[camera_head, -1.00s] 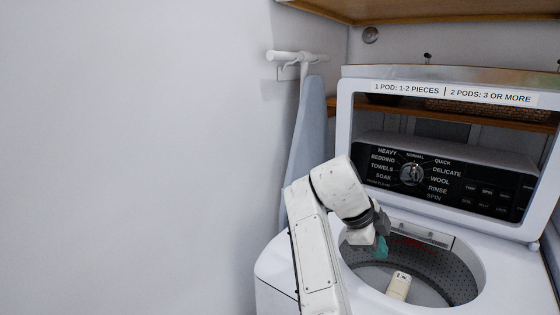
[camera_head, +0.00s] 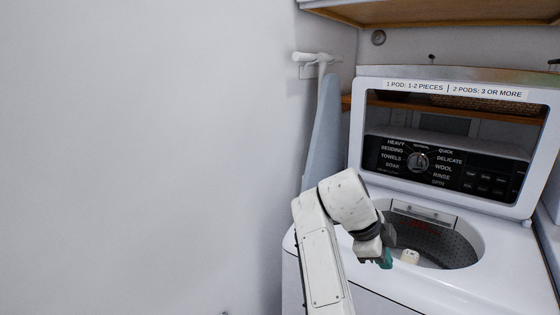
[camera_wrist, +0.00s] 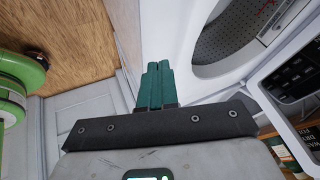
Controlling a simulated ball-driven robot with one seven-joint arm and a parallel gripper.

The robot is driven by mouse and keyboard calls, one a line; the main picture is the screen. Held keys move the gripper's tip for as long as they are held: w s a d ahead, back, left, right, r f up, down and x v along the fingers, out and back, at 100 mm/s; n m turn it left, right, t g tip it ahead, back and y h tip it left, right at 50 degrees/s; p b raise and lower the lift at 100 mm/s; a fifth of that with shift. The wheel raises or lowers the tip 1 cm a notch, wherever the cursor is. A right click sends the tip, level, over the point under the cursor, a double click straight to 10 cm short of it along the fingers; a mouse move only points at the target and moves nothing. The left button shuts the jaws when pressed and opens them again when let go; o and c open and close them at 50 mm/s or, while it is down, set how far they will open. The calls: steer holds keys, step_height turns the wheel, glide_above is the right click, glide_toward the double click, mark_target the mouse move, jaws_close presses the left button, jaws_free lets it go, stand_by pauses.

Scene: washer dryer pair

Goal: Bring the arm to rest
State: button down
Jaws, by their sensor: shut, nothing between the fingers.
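My gripper (camera_head: 386,260) is at the front left rim of the open washer (camera_head: 470,285) in the head view. Its green fingers (camera_wrist: 155,85) lie side by side, shut and empty, in the wrist view. My white arm is bent, with the elbow up. Inside the washer drum (camera_head: 445,243) a small cream-coloured object (camera_head: 410,256) shows, partly hidden by the rim. The drum opening also shows at the upper right of the wrist view (camera_wrist: 225,45).
The raised washer lid (camera_head: 355,140) stands behind the drum, with the control panel (camera_head: 450,165) seen through it. An ironing board (camera_head: 325,125) hangs on the wall at left. A wooden shelf (camera_head: 440,14) is above. The wrist view shows wooden floor (camera_wrist: 60,30) and a green round object (camera_wrist: 22,75).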

steer(key=s+d+f+n+y+p, duration=0.1)
steer(key=s+d+f+n, duration=0.4)
steer(key=s+f, duration=0.5)
steer(key=s+d+f+n+y+p, duration=0.1)
steer(key=s+d+f+n, duration=0.2)
steer(key=s+f+n, duration=0.55)
steer(key=s+a+f+n+y, duration=0.1)
steer(key=s+n, duration=0.2)
steer(key=s, duration=0.5)
steer(key=s+a+f+n+y, duration=0.1)
steer(key=s+f+n, duration=0.1)
steer(key=s, duration=0.6)
steer(key=s+a+f+n+y+p, duration=0.1)
steer(key=s+n, duration=0.3)
steer(key=s, duration=0.5)
steer(key=shift+f+g+y, duration=0.3)
steer(key=shift+y, duration=0.2)
